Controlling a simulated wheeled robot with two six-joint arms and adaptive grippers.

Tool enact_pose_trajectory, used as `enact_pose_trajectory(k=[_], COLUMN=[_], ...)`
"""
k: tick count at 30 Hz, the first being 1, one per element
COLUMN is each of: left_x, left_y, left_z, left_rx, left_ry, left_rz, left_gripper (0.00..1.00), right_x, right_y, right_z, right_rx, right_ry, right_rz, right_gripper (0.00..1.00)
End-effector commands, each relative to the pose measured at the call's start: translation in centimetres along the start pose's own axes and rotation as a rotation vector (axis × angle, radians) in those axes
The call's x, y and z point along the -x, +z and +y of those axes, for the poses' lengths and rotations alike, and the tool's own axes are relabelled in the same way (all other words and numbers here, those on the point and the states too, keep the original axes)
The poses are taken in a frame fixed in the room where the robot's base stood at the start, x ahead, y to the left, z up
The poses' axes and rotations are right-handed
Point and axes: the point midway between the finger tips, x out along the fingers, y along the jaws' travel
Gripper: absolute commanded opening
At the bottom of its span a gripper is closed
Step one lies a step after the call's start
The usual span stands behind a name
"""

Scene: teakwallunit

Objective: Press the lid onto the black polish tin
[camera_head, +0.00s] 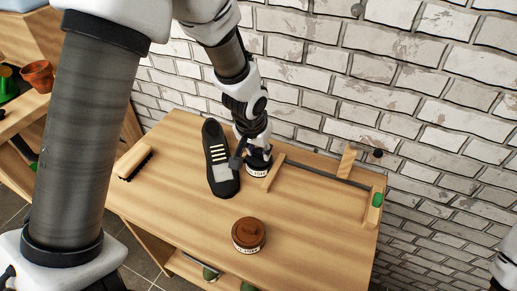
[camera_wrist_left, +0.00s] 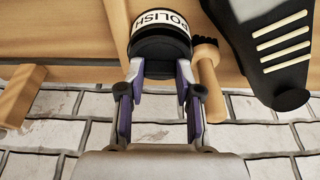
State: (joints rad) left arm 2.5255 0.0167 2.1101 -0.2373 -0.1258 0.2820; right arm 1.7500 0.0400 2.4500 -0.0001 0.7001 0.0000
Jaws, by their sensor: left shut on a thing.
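The black polish tin (camera_head: 257,171) stands on the wooden bench top, between the shoe and a wooden rack; its pale label reads POLISH in the left wrist view (camera_wrist_left: 160,22). My left gripper (camera_head: 257,156) is at the tin's top. In the left wrist view my left gripper (camera_wrist_left: 160,75) has its two fingers on either side of the black lid (camera_wrist_left: 158,48) and is shut on it. The lid is at the tin's top; I cannot tell whether it is fully seated. The tin's far side is hidden. My right gripper is not in view.
A black shoe (camera_head: 216,155) lies left of the tin. A brown-lidded tin (camera_head: 248,234) stands nearer the front. A brush (camera_head: 133,161) lies at the left. The wooden rack with a dark bar (camera_head: 325,174) stands right. A small wooden-handled brush (camera_wrist_left: 208,82) is beside the tin. The front right is clear.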

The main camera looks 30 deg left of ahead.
Motion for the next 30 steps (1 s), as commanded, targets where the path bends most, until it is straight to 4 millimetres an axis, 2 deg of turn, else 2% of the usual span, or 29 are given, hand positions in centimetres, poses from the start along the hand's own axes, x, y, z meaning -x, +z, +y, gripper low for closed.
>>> enact_pose_trajectory(k=[10,11,12,13,20,21,23,30], left_x=[-0.05,-0.05,-0.05,-0.05,-0.05,-0.05,-0.05,-0.05], left_y=[0.01,0.01,0.01,0.01,0.01,0.01,0.01,0.01], left_z=[0.0,0.0,0.0,0.0,0.0,0.0,0.0,0.0], left_rx=[0.0,0.0,0.0,0.0,0.0,0.0,0.0,0.0], left_ry=[0.0,0.0,0.0,0.0,0.0,0.0,0.0,0.0], left_rz=[0.0,0.0,0.0,0.0,0.0,0.0,0.0,0.0], left_gripper=[0.08,0.41,0.55,0.63,0.63,0.78,0.88,0.88], right_x=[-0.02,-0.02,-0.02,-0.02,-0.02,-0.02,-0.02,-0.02], right_y=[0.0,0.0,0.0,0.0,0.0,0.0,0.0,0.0], right_z=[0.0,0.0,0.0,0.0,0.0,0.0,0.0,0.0], right_rx=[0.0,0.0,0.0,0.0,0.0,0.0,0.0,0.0], right_ry=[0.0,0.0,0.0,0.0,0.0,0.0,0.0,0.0], right_rz=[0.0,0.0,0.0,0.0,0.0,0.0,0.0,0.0], right_gripper=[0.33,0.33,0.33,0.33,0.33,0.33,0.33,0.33])
